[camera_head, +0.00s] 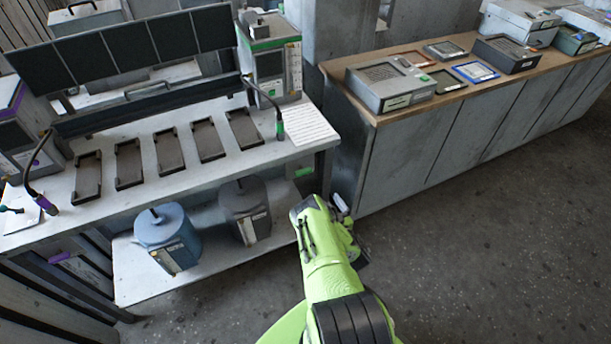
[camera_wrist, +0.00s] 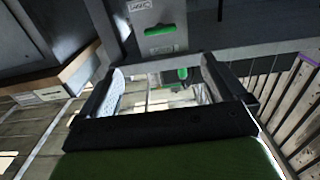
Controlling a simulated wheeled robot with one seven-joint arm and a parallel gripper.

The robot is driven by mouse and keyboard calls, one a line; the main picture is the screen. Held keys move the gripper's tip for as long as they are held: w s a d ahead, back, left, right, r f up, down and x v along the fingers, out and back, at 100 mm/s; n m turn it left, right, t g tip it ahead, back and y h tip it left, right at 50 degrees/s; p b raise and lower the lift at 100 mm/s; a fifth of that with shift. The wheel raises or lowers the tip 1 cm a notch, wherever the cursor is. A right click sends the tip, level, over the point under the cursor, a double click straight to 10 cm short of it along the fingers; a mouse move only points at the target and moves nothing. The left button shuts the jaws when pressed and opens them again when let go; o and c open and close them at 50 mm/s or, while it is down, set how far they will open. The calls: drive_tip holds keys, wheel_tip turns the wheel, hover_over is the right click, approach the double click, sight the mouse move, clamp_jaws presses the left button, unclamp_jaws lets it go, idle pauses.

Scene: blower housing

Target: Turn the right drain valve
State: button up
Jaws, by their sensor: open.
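A green bar-shaped fitting (camera_head: 303,172) sits on a grey panel under the right end of the bench, and appears to be the right drain valve. In the wrist view a green bar (camera_wrist: 160,29) shows on a grey panel, ahead of and above my gripper (camera_wrist: 165,88). A smaller green piece (camera_wrist: 182,73) shows between the fingers; I cannot tell whether it belongs to the valve. My gripper is open, with nothing held between its fingers. In the head view my arm reaches toward the bench's right end and hides most of the gripper.
A purple fitting (camera_head: 61,258) is under the bench's left end. Blue (camera_head: 167,235) and dark grey (camera_head: 245,208) canisters stand on the lower shelf (camera_head: 140,285), left of my arm. A long cabinet (camera_head: 420,150) stands to the right. The floor (camera_head: 490,250) in front of it is clear.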

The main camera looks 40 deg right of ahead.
sight(305, 173)
drive_tip(key=b, duration=0.3)
drive_tip(key=w+b, duration=0.1)
drive_tip(key=b, duration=0.3)
drive_tip(key=w+f+b, duration=0.1)
drive_tip(key=b, duration=0.2)
drive_tip(key=shift+w+d, duration=0.2)
drive_tip(key=shift+d, duration=0.15)
drive_tip(key=shift+w+r+b, duration=0.1)
drive_tip(key=shift+b, duration=0.75)
drive_tip(key=b+x, duration=0.3)
drive_tip(key=x, duration=0.1)
drive_tip(key=b+x, duration=0.7)
drive_tip(key=x, duration=0.2)
drive_tip(key=shift+r, duration=0.3)
drive_tip(key=c, duration=1.1)
drive_tip(key=shift+o, duration=0.2)
